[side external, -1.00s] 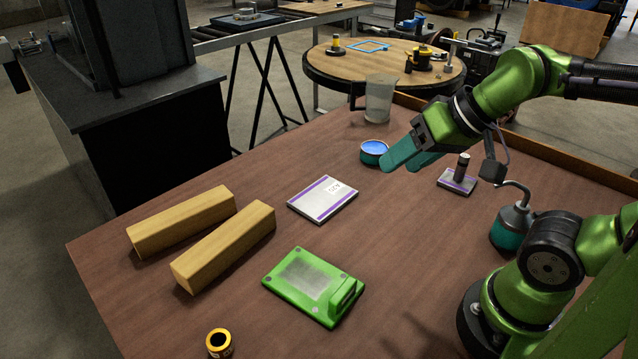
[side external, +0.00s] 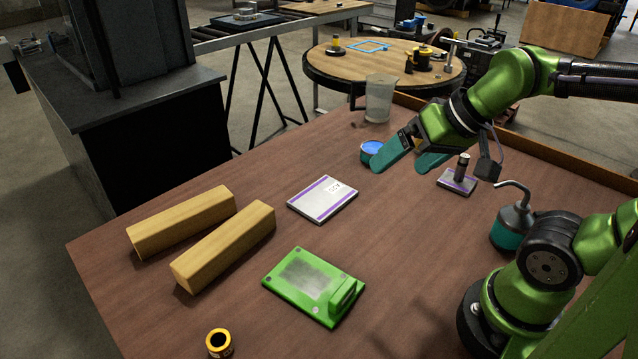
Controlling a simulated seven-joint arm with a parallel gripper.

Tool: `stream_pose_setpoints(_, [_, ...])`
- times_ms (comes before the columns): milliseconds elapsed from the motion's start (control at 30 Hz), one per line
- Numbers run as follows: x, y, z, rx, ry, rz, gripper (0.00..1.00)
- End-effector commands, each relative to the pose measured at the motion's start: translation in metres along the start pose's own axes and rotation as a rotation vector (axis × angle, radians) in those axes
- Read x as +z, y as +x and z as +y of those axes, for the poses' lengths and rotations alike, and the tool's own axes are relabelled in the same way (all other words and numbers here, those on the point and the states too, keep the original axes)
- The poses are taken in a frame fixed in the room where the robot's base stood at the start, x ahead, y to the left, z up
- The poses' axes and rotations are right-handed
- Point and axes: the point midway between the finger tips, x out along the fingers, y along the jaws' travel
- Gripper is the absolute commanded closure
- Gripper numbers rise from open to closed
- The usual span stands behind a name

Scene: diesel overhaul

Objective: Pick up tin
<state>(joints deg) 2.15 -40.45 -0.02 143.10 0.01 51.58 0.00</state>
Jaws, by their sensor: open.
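The tin (side external: 371,148) is a small round can with a teal side and a blue top. It stands on the brown table at the back, in front of the clear jug. My gripper (side external: 396,168) has two teal fingers spread apart, with nothing between them that I can see. The left finger is at the tin's right front side in the picture and covers part of it. I cannot tell whether the finger touches the tin.
A clear jug (side external: 379,98) stands behind the tin. A purple-striped box (side external: 323,199) lies left of my gripper, and a small block with a dark post (side external: 458,181) lies to the right.

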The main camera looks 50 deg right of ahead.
Motion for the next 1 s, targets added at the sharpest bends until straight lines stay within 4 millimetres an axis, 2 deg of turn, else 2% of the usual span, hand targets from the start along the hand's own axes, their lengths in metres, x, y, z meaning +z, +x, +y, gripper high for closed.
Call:
stream_pose_setpoints(133, [-0.028,0.023,0.024,0.087,0.095,-0.056,0.0])
stream_pose_setpoints(267, [-0.072,0.046,0.055,0.163,0.144,-0.084,0.0])
stream_pose_setpoints(367, [-0.106,0.067,0.086,0.214,0.159,-0.099,0.0])
stream_pose_setpoints(500, [-0.149,0.098,0.14,0.277,0.151,-0.116,0.0])
stream_pose_setpoints(600, [-0.174,0.117,0.178,0.312,0.124,-0.12,0.0])
stream_pose_setpoints(700, [-0.194,0.132,0.208,0.337,0.077,-0.116,0.0])
stream_pose_setpoints(800, [-0.216,0.138,0.221,0.352,0.003,-0.094,0.0])
stream_pose_setpoints(867, [-0.229,0.134,0.22,0.357,-0.049,-0.067,0.0])
stream_pose_setpoints(1000, [-0.227,0.147,0.225,0.357,-0.083,-0.075,0.0])
